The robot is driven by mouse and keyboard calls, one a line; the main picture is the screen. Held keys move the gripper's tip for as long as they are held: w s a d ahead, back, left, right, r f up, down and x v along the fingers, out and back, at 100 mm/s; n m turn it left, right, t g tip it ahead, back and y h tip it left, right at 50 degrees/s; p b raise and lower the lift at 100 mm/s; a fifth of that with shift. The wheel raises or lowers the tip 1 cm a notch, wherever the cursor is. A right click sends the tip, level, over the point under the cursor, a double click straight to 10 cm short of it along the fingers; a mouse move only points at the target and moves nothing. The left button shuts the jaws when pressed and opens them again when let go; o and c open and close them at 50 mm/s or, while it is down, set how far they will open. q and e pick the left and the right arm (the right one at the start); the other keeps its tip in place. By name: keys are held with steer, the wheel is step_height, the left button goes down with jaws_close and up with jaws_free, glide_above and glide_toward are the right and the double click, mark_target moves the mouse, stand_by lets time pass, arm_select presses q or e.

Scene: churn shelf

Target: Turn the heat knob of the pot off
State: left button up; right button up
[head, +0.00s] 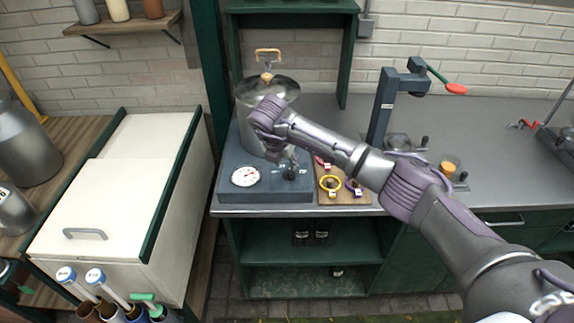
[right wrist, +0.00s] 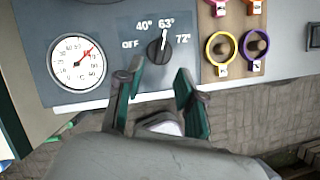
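The pot (head: 262,92) is a steel vessel with a lid and a tan handle. It stands on a blue-grey heater base (head: 264,192). The dark round heat knob (right wrist: 158,50) is on the base's front panel, ringed by the marks OFF, 40°, 63° and 72°. Its white pointer line is toward 63°. My right gripper (right wrist: 157,80) is open and empty, its two fingers apart just below the knob in the right wrist view. In the head view my right gripper (head: 288,160) is in front of the base and partly covers the pot. My left gripper is out of view.
A dial thermometer (right wrist: 77,63) is left of the knob. A board (head: 343,195) with coloured rings is right of the base. A white chest (head: 115,180) stands at the left. A dark post stand (head: 382,105) rises from the counter behind my right arm.

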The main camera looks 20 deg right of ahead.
mark_target(288, 171)
steer(key=x, duration=0.5)
steer(key=shift+w+f+p, duration=0.1)
steer(key=shift+f+p, duration=0.3)
jaws_close()
